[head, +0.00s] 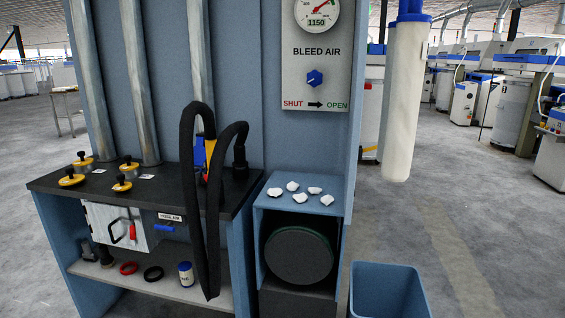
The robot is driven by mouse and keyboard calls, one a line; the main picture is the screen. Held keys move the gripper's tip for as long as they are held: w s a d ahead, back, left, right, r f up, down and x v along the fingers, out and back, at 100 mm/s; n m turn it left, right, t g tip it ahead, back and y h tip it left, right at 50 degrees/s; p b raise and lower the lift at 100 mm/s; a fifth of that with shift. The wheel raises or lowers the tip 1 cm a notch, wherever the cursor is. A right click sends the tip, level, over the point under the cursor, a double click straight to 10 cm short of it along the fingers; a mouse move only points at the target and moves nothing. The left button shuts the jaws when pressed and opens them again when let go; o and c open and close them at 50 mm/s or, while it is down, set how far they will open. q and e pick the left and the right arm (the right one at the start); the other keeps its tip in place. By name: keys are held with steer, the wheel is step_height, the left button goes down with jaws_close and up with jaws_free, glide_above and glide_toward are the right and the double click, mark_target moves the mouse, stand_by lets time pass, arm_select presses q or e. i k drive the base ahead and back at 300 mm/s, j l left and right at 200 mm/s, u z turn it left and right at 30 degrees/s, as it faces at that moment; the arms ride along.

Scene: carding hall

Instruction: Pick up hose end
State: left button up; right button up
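A thick black hose (197,220) hangs in loops in front of the dark bench (75,187). Its lowest bend reaches down past the bench's lower shelf. On the right, the hose arches over and comes down to a dark fitting (240,166) at the bench top. A blue and yellow part (199,152) shows partly behind the hose. I cannot tell whether the hose's other end is there, as the loops overlap. Neither of my grippers is in view.
A white cylinder with a blue top (402,100) hangs at the upper right. White scraps (299,197) lie on a blue cabinet (266,204), with an open blue bin (389,268) at its right. Several yellow knobs (70,178) stand on the bench.

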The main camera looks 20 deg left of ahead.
mark_target(239, 164)
steer(key=j+z, duration=0.85)
steer(key=k+j+z, duration=0.2)
steer(key=j, duration=0.2)
steer(key=j+z, duration=0.2)
steer(key=j, duration=0.25)
steer(key=k+j, duration=0.1)
steer(key=j, duration=0.2)
steer(key=k+j+z, duration=0.1)
steer(key=j, duration=0.2)
steer(key=k+j, duration=0.1)
steer(key=j, duration=0.2)
